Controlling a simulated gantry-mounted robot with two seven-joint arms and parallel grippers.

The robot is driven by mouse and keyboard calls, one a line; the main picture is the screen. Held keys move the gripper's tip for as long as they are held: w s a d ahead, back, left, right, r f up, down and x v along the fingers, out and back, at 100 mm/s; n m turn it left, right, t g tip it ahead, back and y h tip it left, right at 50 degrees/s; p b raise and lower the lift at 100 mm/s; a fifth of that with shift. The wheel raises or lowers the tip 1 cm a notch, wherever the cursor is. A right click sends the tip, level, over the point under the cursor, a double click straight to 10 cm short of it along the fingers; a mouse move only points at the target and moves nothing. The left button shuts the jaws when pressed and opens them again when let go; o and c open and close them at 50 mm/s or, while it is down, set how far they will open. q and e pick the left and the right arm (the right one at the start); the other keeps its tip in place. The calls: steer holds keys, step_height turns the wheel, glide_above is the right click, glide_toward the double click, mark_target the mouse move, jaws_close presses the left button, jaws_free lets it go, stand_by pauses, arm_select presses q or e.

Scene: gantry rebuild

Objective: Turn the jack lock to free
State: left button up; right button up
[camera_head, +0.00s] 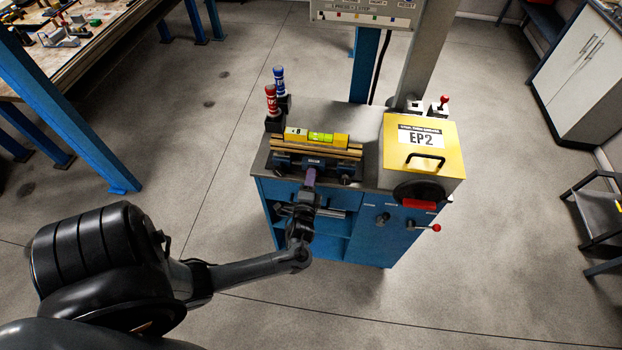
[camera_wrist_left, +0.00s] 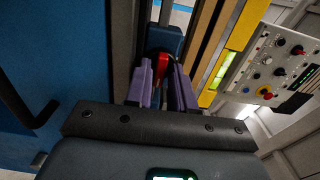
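My left gripper (camera_head: 310,178) has purple fingers and reaches the front of the clamp-like fixture (camera_head: 290,163) on top of the blue bench. In the left wrist view, a small red lever (camera_wrist_left: 161,66) on a dark blue block (camera_wrist_left: 164,39) shows between the tips of the gripper (camera_wrist_left: 162,88). It looks like the jack lock, but no label on it is readable. A narrow gap shows between the fingers; I cannot tell whether they touch the lever. The lever is hidden behind the gripper in the head view. My right gripper is not in view.
A yellow level (camera_head: 318,138) lies on wooden strips above the fixture. Red (camera_head: 271,101) and blue (camera_head: 280,82) topped posts stand at its left.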

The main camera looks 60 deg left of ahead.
arm_select(q)
jaws_close()
steer(key=shift+n, duration=0.4)
steer(key=n, duration=1.7)
steer(key=shift+n, duration=0.3)
stand_by(0.4)
jaws_free()
